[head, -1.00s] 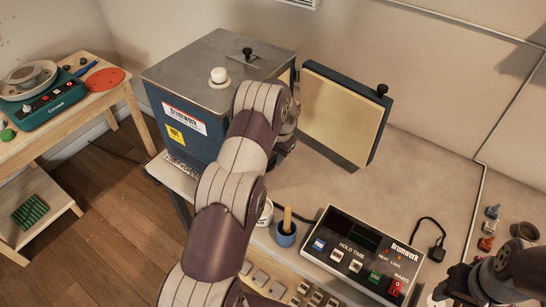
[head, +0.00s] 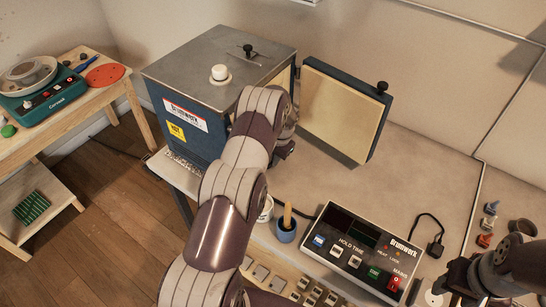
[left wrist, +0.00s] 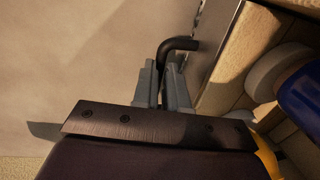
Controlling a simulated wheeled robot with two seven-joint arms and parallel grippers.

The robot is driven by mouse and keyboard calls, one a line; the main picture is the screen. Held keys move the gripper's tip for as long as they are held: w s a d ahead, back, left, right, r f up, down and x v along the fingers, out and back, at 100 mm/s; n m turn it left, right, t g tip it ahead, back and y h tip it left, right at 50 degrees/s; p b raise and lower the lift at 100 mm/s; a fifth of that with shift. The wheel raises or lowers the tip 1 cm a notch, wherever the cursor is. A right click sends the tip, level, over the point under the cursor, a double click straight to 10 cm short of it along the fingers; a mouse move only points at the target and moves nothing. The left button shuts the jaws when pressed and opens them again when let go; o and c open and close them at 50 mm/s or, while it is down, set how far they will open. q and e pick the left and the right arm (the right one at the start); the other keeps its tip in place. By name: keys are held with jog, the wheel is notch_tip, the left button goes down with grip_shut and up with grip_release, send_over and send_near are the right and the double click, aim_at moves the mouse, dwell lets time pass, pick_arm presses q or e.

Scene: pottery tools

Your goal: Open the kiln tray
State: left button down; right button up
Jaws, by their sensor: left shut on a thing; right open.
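The blue kiln (head: 185,118) with a grey metal top stands at the back of the table. Its door (head: 340,115) stands open to the right, showing a pale lining. My left gripper (head: 286,150) is at the kiln's open front, mostly behind my own arm. In the left wrist view my left gripper (left wrist: 164,88) is shut on a black bent handle (left wrist: 180,45), which joins a grey metal plate edge, the tray (left wrist: 208,40). My right gripper (head: 455,290) is open and empty at the lower right. Most of the tray is hidden in the head view.
Pale round ware (left wrist: 275,70) and a blue piece (left wrist: 302,95) show beside the tray edge. A control box (head: 360,250) and a blue pot (head: 286,230) with a wooden handle stand in front. Small bottles (head: 488,225) stand at right. The tabletop before the door is clear.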

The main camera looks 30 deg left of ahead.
pick_arm(q)
jog(key=d+b, duration=0.1)
jog(key=d, duration=0.4)
jog(key=d+b, duration=0.1)
jog(key=d, duration=0.4)
jog(key=s+d+b, duration=0.1)
jog(key=d, duration=0.4)
jog(key=shift+s, duration=0.1)
jog(key=c, duration=1.2)
grip_release()
jog(key=shift+o, duration=0.2)
jog(key=shift+r, duration=0.1)
jog(key=shift+r+b, duration=0.35)
jog(key=shift+b, duration=0.05)
notch_tip(320, 180, up, 12)
jog(key=d+b, duration=0.1)
jog(key=d, duration=0.1)
jog(key=shift+d+f, duration=0.15)
